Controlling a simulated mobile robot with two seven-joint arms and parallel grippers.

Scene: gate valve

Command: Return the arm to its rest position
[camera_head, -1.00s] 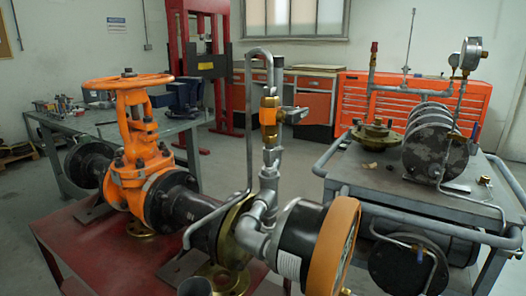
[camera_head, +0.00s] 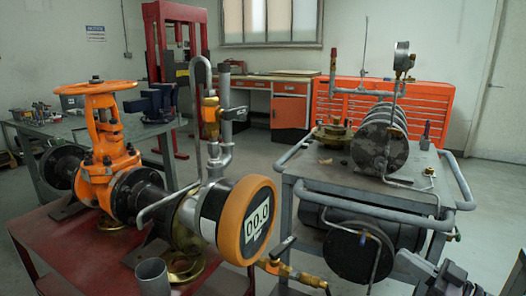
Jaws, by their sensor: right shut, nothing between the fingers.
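My right gripper (camera_head: 428,270) shows only in part at the lower right of the head view, in front of the grey cart. It is shut with nothing in it, apart from the valve and the gauge. The orange gate valve (camera_head: 108,160) with its orange handwheel (camera_head: 97,87) stands at the left on a dark pipe line. A round gauge with an orange rim (camera_head: 252,221) faces me at the pipe's near end and reads 00.0. My left gripper is not in view.
The red table (camera_head: 70,250) bears the pipe line and an open grey cup (camera_head: 152,277). The grey cart (camera_head: 330,172), with rails, cylinders and a dial gauge (camera_head: 402,56), fills the right. A brass fitting (camera_head: 290,271) sticks out below the digital gauge. Open floor lies behind.

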